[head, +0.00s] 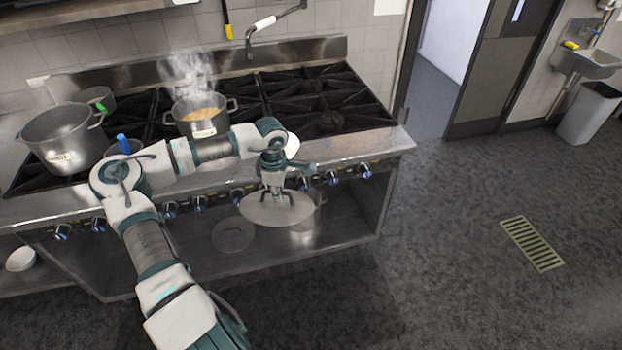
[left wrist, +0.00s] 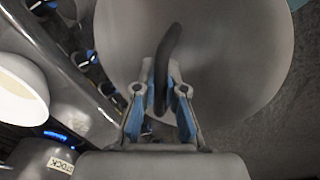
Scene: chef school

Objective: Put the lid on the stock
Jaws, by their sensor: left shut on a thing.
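My left gripper (head: 277,194) is shut on the dark handle (left wrist: 165,58) of a round grey lid. The lid (head: 272,218) hangs in front of the stove, below the knob row in the head view. It fills the upper middle of the left wrist view (left wrist: 235,55). A steaming pot (head: 202,129) with yellow-orange contents stands open on the stove, left of and behind the lid. A larger labelled pot (head: 55,145) stands at the stove's left. A pot labelled STOCK (left wrist: 40,163) shows at the left wrist view's lower left; which stove pot it is, I cannot tell.
The stove's front edge and knobs (head: 333,177) lie behind the lid. A pot (head: 307,237) and a flat round lid (head: 233,235) are on the lower shelf. The stove's right burners (head: 320,105) are clear. Open floor (head: 450,230) lies to the right.

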